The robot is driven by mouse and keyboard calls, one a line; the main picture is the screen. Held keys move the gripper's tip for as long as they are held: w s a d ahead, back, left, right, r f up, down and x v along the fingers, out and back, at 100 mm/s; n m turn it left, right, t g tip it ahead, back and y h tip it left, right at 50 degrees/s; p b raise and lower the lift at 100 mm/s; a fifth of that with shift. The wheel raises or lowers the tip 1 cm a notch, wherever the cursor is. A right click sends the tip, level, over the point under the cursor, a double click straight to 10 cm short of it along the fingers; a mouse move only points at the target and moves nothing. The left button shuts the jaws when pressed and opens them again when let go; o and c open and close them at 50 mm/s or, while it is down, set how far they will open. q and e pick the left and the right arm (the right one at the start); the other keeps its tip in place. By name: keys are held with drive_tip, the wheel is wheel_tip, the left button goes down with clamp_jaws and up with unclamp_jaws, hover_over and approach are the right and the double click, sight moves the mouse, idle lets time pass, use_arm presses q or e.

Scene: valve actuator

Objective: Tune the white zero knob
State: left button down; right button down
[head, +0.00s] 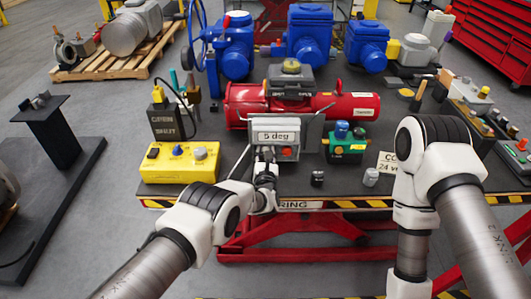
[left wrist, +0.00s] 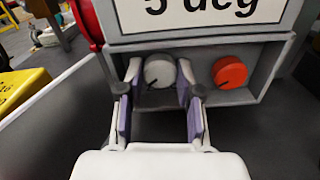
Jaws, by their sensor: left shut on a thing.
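The white zero knob (left wrist: 159,72), round with a dark pointer line, sits in a grey recessed panel (left wrist: 262,88) under the "5 deg" display (left wrist: 205,12). A red-orange knob (left wrist: 230,72) is to its right, apart from my fingers. My left gripper (left wrist: 160,78) is shut on the white knob, one purple-padded finger on each side. In the head view my left gripper (head: 265,158) is at the front of the box below the display (head: 276,135), and it hides the white knob there. My right arm shows, but its gripper is out of view.
A yellow box (head: 180,163) with knobs stands left of the gripper. A red actuator (head: 330,108) lies behind. The table has a striped front edge (head: 350,204).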

use_arm(q)
drive_tip(key=shift+n, duration=1.2)
drive_tip(key=shift+n+p, duration=0.4)
drive_tip(key=shift+r+n+p, duration=0.1)
drive_tip(key=shift+n+p, duration=0.6)
drive_tip(key=shift+p, duration=0.4)
drive_tip(key=c, duration=1.9)
unclamp_jaws()
drive_tip(key=shift+n+p, duration=0.4)
drive_tip(key=shift+p, duration=0.85)
clamp_jaws()
drive_tip(key=shift+f, duration=0.2)
drive_tip(key=o, duration=0.9)
unclamp_jaws()
drive_tip(key=shift+c, duration=0.2)
